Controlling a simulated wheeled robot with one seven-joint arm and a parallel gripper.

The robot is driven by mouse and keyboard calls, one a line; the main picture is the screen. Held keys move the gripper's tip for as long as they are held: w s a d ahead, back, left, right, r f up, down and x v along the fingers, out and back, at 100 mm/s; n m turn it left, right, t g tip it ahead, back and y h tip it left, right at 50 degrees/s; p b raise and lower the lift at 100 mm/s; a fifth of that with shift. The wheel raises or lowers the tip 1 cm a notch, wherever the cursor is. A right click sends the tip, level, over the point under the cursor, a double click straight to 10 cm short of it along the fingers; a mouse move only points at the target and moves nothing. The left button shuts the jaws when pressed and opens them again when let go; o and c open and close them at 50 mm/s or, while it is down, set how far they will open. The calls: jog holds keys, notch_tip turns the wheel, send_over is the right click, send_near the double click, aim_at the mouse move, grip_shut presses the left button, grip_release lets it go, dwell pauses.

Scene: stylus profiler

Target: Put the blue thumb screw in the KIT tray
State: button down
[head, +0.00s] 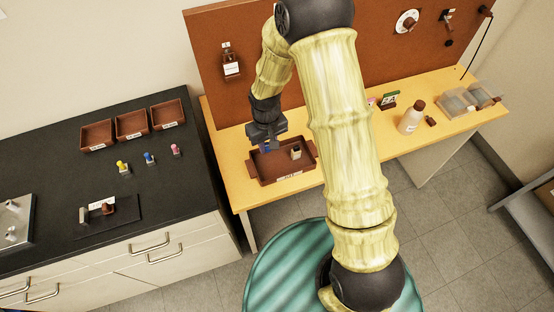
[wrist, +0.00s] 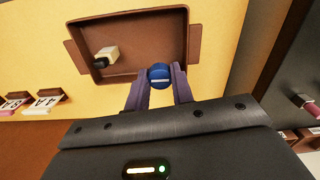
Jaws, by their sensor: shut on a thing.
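My gripper (head: 266,143) is shut on the blue thumb screw (wrist: 159,76). In the wrist view its round blue head sits between the two purple fingertips (wrist: 160,80). The KIT tray (head: 273,170) is a shallow brown tray with side handles on the yellow bench. My gripper is above the tray's left rear part in the head view. In the wrist view the screw overlaps the rim of the tray (wrist: 184,30); its height above the tray is hard to tell. A cream block with a dark end (head: 296,152) lies inside the tray, apart from the screw.
The black bench (head: 60,176) at left holds three brown bins and yellow, blue (head: 149,158) and pink small pieces. A brown pegboard rises behind. Much of the tray floor is bare.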

notch_tip(320, 180, down, 5)
jog(key=shift+a+r+p, duration=0.1)
jog(key=shift+a+p, duration=0.05)
jog(key=shift+p, duration=0.3)
jog(key=shift+w+f+p, duration=0.1)
jog(key=shift+f+p, duration=0.4)
jog(key=shift+f, duration=1.65)
jog(key=shift+d, duration=0.2)
jog(key=shift+a+f, duration=0.1)
jog(key=shift+f, duration=0.05)
jog(key=c, duration=1.2)
grip_release()
